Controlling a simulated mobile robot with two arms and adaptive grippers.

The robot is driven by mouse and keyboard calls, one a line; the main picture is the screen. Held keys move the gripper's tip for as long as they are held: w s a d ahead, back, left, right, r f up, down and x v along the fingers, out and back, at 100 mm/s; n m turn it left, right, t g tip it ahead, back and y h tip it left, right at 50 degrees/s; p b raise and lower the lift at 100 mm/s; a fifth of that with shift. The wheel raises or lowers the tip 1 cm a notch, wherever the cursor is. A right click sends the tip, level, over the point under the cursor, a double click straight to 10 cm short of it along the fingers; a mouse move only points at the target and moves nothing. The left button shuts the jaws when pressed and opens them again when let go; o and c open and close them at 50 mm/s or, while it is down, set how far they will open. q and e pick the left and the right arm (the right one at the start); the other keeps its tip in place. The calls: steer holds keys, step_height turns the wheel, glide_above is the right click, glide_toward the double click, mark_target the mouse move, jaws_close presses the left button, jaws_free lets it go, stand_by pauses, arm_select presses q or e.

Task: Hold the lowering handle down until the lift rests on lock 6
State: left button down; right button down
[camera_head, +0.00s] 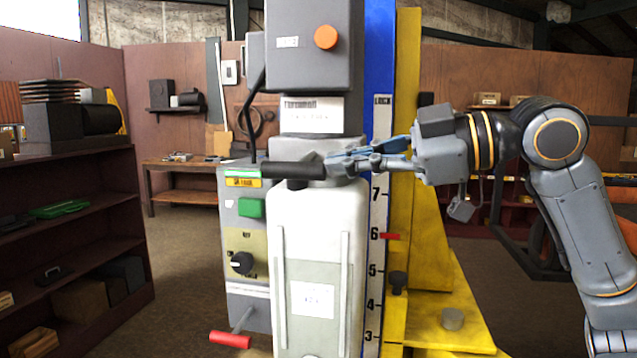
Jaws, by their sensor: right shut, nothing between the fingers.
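A black-gripped handle (292,171) sticks out to the left across the front of the grey lift unit (318,235). It looks about level. My right gripper (335,164) reaches in from the right and is shut and empty, its fingertips at the handle's right end. I cannot tell whether they touch it. A white lock scale (375,270) with black numbers runs down the blue post (378,60). A red pointer (390,236) stands level with the 6. The 7 is above it and the 5 below. My left gripper is out of view.
A grey control box (246,222) with a green button and a black knob is on the left of the unit. A red-gripped lever (230,340) sticks out below it. A yellow column (405,100) stands behind my right gripper. Dark shelves (75,160) are at the left.

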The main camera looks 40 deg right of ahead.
steer(key=b+v, duration=0.1)
steer(key=v, duration=0.3)
steer(key=shift+s, duration=0.15)
steer(key=shift+a, duration=0.1)
stand_by(0.5)
